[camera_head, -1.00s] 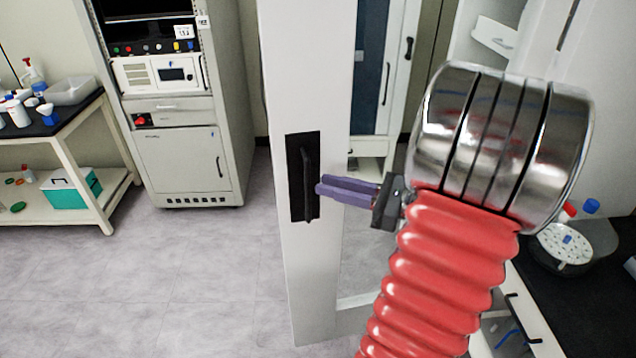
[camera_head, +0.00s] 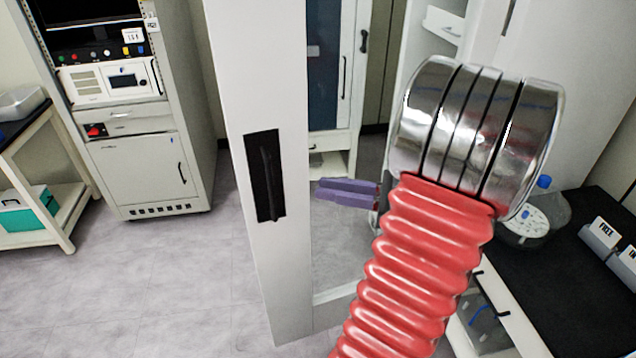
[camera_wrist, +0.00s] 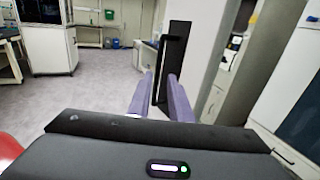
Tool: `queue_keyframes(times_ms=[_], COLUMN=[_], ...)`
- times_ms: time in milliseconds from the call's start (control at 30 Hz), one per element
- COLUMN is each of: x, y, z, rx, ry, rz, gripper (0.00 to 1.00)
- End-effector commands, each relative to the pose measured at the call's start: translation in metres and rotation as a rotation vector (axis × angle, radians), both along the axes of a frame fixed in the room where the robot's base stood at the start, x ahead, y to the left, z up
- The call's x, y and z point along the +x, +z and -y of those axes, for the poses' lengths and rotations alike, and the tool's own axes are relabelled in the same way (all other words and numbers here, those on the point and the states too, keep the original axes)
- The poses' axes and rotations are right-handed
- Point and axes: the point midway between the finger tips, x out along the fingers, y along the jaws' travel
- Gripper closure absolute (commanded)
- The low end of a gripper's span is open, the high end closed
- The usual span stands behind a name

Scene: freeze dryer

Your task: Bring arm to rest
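My gripper (camera_head: 318,189) has two purple fingers pointing left in the head view. Its tips are to the right of a black door handle (camera_head: 266,175), with a visible gap between them. The handle is on a tall white door panel (camera_head: 225,60), which stands open. In the wrist view my gripper (camera_wrist: 160,76) shows its fingers apart with nothing held between them. The handle (camera_wrist: 174,65) shows ahead, beyond the fingertips. My red ribbed arm with its metal cuff hides the gripper's base in the head view.
A cabinet with instruments (camera_head: 130,120) stands at the left, beside a shelf table (camera_head: 65,215). A black counter (camera_head: 560,280) with a round white-topped device (camera_head: 525,225) lies at the right, close to my arm. Grey floor (camera_head: 170,290) is clear at the lower left.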

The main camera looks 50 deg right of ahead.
Motion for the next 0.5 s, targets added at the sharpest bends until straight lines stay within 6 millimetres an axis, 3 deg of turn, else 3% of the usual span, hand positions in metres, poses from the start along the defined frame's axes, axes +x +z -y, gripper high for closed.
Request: queue_keyframes(times_ms=[333, 500], x=[0.001, 0.012], y=[0.000, -0.001], z=[-0.002, -0.020], rx=[-0.003, -0.049], ry=[0.005, 0.062], rz=[-0.002, -0.028], gripper=[0.81, 0.81])
